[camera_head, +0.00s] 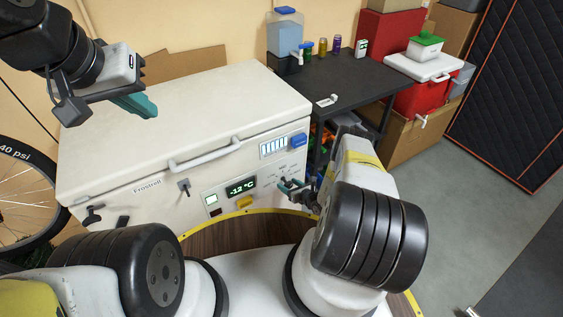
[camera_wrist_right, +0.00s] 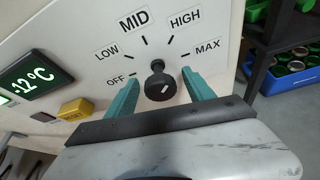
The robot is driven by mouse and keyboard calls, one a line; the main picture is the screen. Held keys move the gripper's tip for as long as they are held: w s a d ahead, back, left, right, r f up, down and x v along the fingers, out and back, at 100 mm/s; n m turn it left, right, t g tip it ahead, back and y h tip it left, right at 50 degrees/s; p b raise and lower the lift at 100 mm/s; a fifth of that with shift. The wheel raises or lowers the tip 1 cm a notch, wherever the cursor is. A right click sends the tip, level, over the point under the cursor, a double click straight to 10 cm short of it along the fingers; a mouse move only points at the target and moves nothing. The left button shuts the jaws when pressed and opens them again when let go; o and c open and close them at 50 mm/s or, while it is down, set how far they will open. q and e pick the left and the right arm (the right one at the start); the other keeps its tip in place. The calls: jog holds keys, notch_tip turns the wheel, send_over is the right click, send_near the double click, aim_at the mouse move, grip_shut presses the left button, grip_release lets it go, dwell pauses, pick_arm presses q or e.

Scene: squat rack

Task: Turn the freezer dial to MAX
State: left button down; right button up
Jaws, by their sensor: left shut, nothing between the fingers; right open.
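The white freezer (camera_head: 200,115) stands ahead, with its control panel on its front. In the right wrist view the black dial (camera_wrist_right: 158,80) sits below an arc of labels from OFF to MAX (camera_wrist_right: 207,47). A pale mark shows on the knob's lower right face; I cannot tell for certain which setting it indicates. My right gripper (camera_wrist_right: 159,80) is open, with one teal finger to each side of the dial and no clear contact. My left gripper (camera_head: 143,106) is shut and empty above the freezer lid's left part.
A display (camera_head: 241,187) reads -12 °C, with a yellow RESET button (camera_head: 243,202) below it. A lid handle (camera_head: 205,155) sticks out above the panel. A dark table (camera_head: 345,85) with a water dispenser (camera_head: 285,35) and cans stands to the right. A red cooler (camera_head: 415,90) is beyond.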

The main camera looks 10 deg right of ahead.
grip_shut()
jog(key=shift+d, duration=0.1)
jog(key=m+y, duration=0.1)
jog(key=m, duration=0.1)
jog(key=shift+d+m+y, duration=0.1)
jog(key=shift+m+y, duration=0.3)
jog(key=m+y, duration=0.2)
jog(key=m, duration=0.1)
jog(key=shift+f, duration=0.15)
jog(key=shift+m, duration=0.4)
dwell(0.3)
grip_release()
